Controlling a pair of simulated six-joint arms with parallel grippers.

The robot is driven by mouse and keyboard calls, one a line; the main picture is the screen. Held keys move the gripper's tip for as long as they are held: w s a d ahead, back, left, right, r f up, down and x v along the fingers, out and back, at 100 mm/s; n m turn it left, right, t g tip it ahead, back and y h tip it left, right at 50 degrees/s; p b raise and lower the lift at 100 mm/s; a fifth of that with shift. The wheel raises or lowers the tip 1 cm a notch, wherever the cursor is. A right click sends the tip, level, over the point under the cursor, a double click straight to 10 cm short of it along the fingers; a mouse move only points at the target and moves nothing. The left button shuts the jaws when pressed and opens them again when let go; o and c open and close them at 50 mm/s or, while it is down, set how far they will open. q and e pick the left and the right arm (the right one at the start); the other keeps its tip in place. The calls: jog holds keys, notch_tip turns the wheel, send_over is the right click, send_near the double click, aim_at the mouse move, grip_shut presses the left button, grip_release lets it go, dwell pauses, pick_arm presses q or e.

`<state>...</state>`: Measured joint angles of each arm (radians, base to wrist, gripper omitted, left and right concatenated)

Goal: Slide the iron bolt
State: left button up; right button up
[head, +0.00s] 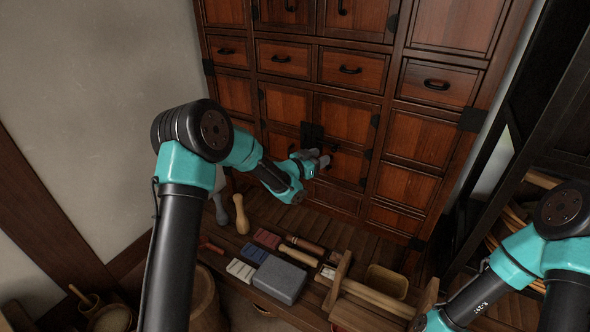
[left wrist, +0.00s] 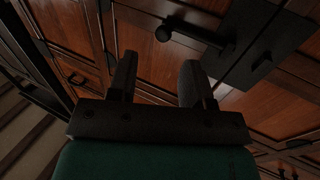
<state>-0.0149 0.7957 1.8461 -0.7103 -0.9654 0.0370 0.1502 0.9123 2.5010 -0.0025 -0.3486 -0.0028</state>
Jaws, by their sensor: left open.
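The dark iron bolt (left wrist: 200,35) shows in the left wrist view, with a round knob at its left end and a black plate (left wrist: 262,45) to its right. It lies across the reddish-brown wooden door of the cabinet. In the head view the black plate (head: 312,134) is on the cabinet's lower doors, just above my left gripper (head: 322,161). In the left wrist view my left gripper (left wrist: 156,72) is open, with nothing between its fingers; the bolt lies beyond the fingertips, higher in the picture. My right arm is at the lower right; its gripper does not show.
The tall cabinet (head: 420,142) has several drawers with black handles. Below my left arm, a low bench holds a grey block (head: 276,279), a blue block (head: 253,252), wooden-handled tools and a wooden frame (head: 337,282). A dark shelf (head: 560,130) stands at the right.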

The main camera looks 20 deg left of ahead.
pick_arm(q)
jog(key=v, duration=1.1)
jog(key=shift+s, duration=0.15)
jog(key=s+f+n+g+y, duration=0.2)
jog(key=s+f, duration=0.2)
jog(key=f, duration=0.3)
jog(key=s+a+f+n+g+y, duration=0.1)
jog(key=s+f+n+g+y, duration=0.1)
jog(key=s+f, duration=0.45)
jog(key=s+f+n+g+y, duration=0.1)
jog(key=s+f+n+g, duration=0.15)
jog(key=f, duration=0.65)
jog(key=s+f+n+g, duration=0.1)
jog(key=s+f+g, duration=0.2)
jog(key=s, duration=0.7)
jog(key=s+f+n+g+y, duration=0.1)
jog(key=s+f+g, duration=0.3)
jog(key=s, duration=0.6)
jog(key=shift+s+d+f+y, duration=0.2)
jog(key=shift+s+f+y, duration=0.1)
jog(key=shift+f, duration=0.6)
jog(key=shift+n, duration=0.25)
